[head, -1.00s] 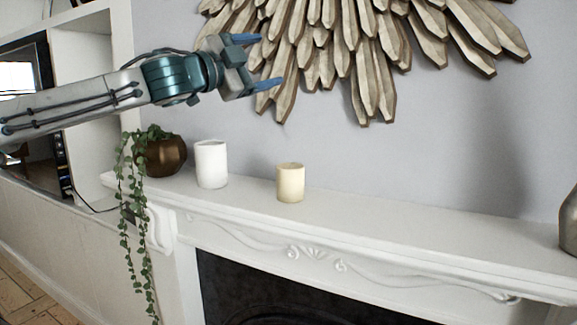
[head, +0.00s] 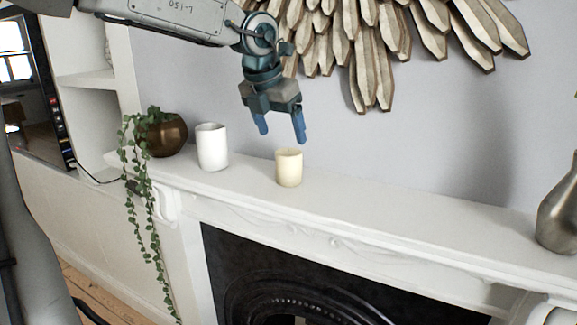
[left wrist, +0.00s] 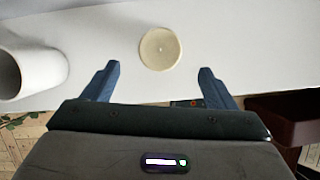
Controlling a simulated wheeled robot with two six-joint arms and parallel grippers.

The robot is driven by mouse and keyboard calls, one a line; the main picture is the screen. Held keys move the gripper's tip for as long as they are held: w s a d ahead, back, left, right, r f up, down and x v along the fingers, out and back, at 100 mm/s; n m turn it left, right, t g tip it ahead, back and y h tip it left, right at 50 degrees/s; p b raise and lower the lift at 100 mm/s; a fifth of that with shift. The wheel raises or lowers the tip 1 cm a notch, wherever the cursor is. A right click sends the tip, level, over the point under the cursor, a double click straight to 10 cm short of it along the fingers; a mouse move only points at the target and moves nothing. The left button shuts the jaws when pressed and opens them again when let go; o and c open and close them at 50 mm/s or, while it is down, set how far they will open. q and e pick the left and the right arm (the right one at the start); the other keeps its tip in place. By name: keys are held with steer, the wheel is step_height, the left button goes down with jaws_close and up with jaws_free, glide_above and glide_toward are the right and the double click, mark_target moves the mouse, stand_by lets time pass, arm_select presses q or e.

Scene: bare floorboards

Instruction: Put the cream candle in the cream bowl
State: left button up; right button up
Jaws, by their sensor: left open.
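The cream candle (head: 289,168) stands upright on the white mantel shelf. In the left wrist view its round top (left wrist: 160,48) shows between and beyond the two fingertips. My left gripper (head: 281,132) is open and empty, pointing down above the candle and apart from it. It also shows in the left wrist view (left wrist: 157,78), with its blue fingers spread. I see no cream bowl in these views. My right gripper is not in view.
A white cylinder (head: 212,147) stands left of the candle on the mantel (head: 400,222). A bronze pot (head: 168,136) with a trailing plant is farther left. A silver vase (head: 560,215) stands at the right end. The shelf between candle and vase is clear.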

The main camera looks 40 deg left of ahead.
mark_target(287, 152)
arm_select(q)
steer(key=p+x, duration=0.1)
steer(key=x, duration=0.2)
steer(key=shift+w+f, duration=0.25)
steer(key=shift+f, duration=0.05)
steer(key=shift+w+f+p, duration=0.2)
steer(key=shift+f+p, duration=0.2)
steer(key=shift+f, duration=0.15)
steer(key=p+x, duration=0.1)
steer(key=x, duration=0.2)
steer(key=shift+a+f, duration=0.1)
steer(key=shift+f, duration=0.05)
steer(key=shift+w+f, duration=0.2)
steer(key=shift+f, duration=0.25)
steer(key=shift+s+r, duration=0.1)
steer(key=shift+c, duration=0.2)
steer(key=c, duration=1.2)
steer(key=shift+r, duration=0.1)
